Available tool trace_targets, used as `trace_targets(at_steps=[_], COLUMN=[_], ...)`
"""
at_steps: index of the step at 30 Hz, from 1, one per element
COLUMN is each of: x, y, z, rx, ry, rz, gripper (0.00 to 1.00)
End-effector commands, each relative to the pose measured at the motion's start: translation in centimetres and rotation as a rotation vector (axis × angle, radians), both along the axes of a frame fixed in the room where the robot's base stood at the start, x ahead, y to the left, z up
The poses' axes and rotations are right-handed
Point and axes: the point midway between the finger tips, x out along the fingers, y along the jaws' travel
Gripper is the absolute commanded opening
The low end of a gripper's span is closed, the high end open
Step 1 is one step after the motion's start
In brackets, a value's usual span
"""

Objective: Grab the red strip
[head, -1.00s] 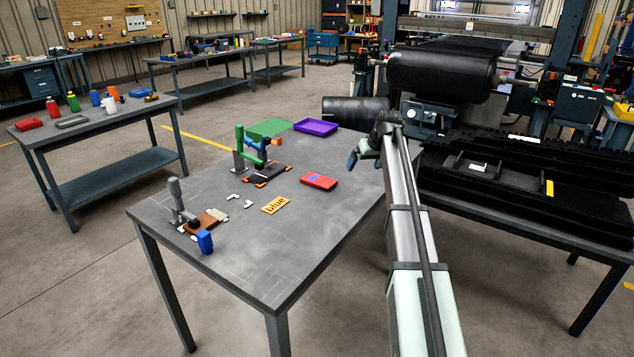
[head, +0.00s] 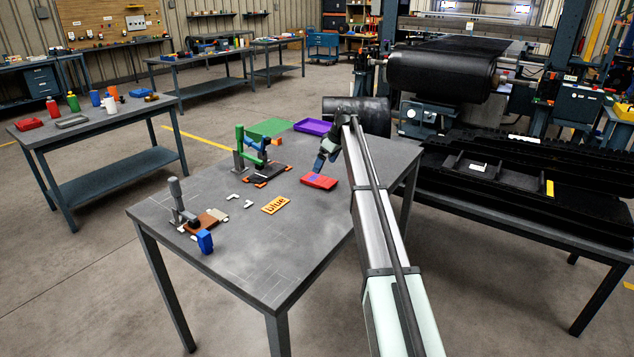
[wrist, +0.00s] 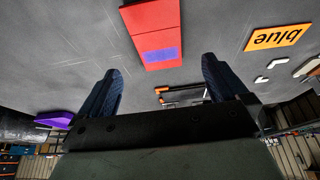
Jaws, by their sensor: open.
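The red strip (head: 319,181) is a flat red block with a purple-blue patch, lying on the grey table. In the wrist view the red strip (wrist: 155,30) lies beyond the fingertips, between the lines of the two fingers, with its patch towards the gripper. My gripper (head: 322,165) hangs just above and behind the strip's far end in the head view. In the wrist view my gripper (wrist: 160,78) has its two dark blue fingers wide apart with nothing between them. The strip appears apart from both fingers.
An orange "blue" sign (head: 275,204) lies left of the strip. A purple tray (head: 316,127) and a green mat (head: 271,128) lie at the back.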

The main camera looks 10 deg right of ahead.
Motion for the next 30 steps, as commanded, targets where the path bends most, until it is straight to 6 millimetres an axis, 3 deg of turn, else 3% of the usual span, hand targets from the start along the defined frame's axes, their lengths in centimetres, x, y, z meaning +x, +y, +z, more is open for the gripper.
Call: trace_targets(at_steps=[3,11,21,30], x=[0.5,0.9,2.2,2.3], y=[0.5,0.9,1.9,2.1], z=[-1.7,-3.0,-6.7,-7.2], rx=[0.000,0.000,0.000,0.000], ry=[0.000,0.000,0.000,0.000], rz=[0.000,-0.001,-0.001,-0.001], gripper=[1.00,1.00,1.00,1.00])
